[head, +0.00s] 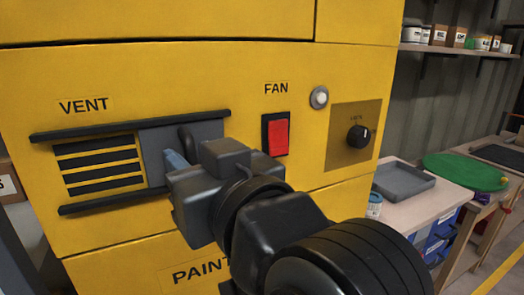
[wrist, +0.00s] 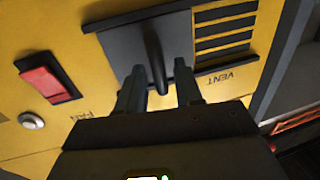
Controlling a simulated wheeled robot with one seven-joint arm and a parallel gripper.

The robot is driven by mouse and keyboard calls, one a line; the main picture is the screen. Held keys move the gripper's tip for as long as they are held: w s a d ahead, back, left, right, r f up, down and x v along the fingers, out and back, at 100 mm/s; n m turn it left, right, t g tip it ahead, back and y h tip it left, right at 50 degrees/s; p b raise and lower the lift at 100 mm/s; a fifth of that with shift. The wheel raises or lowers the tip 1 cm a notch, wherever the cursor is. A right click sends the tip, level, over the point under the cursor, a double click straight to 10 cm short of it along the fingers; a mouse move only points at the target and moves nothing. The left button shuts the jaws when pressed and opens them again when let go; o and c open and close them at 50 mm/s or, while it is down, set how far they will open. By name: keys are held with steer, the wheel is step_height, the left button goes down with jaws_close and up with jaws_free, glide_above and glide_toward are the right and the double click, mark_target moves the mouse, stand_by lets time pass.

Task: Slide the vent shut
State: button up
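The vent (head: 99,162) is on the yellow cabinet, with its dark slats uncovered on the left. A grey sliding plate (head: 155,142) covers the right part, between an upper and a lower black rail. A dark upright handle (head: 187,139) stands out from the plate; the wrist view also shows the handle (wrist: 153,50), upside down. My gripper (wrist: 160,68) is open, its two fingers apart on either side of the handle's end. No finger clearly touches it. In the head view my gripper (head: 174,160) hides the plate's lower right part.
A red fan switch (head: 276,134), a round button (head: 319,97) and a black knob (head: 359,136) sit right of the vent. A bench with a grey tray (head: 402,181) and a small can (head: 374,205) stands to the right.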

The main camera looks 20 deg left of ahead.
steer(key=shift+w+a, duration=0.2)
steer(key=shift+a, duration=0.2)
steer(key=shift+c, duration=0.2)
jaws_close()
